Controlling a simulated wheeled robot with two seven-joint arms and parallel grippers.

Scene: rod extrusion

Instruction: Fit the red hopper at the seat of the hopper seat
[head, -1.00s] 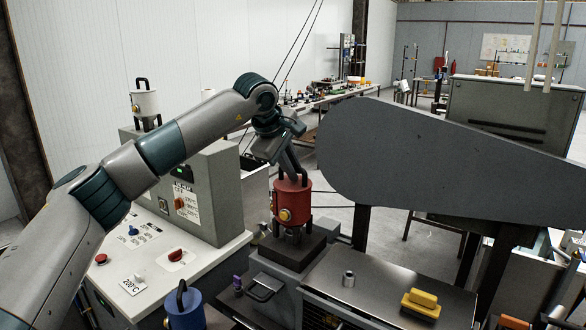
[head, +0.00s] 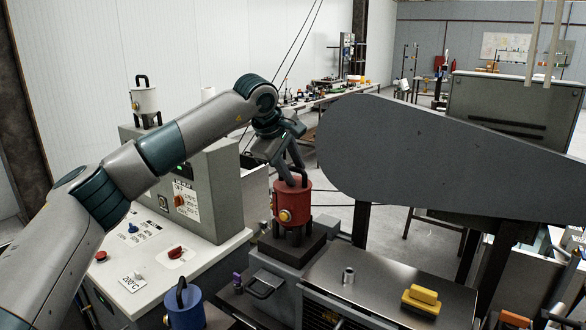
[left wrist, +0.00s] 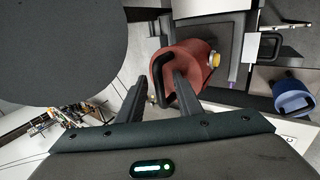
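The red hopper (head: 292,203), with a black loop handle and a yellow-centred knob, stands upright on the dark block of the hopper seat (head: 308,244). Its legs appear to touch the block; their exact fit is hidden. My left gripper (head: 291,172) is over the hopper at its handle, with its fingers spread. In the left wrist view the red hopper (left wrist: 193,68) is just beyond the fingertips, and its handle lies between the two parted fingers of my left gripper (left wrist: 160,88). My right gripper is not in view.
A large grey guard (head: 420,150) stands close to the right of the gripper. A blue hopper (head: 185,307) is at the lower front, a white hopper (head: 146,102) on the control cabinet (head: 205,195). A yellow-handled block (head: 422,300) and a small metal cylinder (head: 348,276) are on the metal top.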

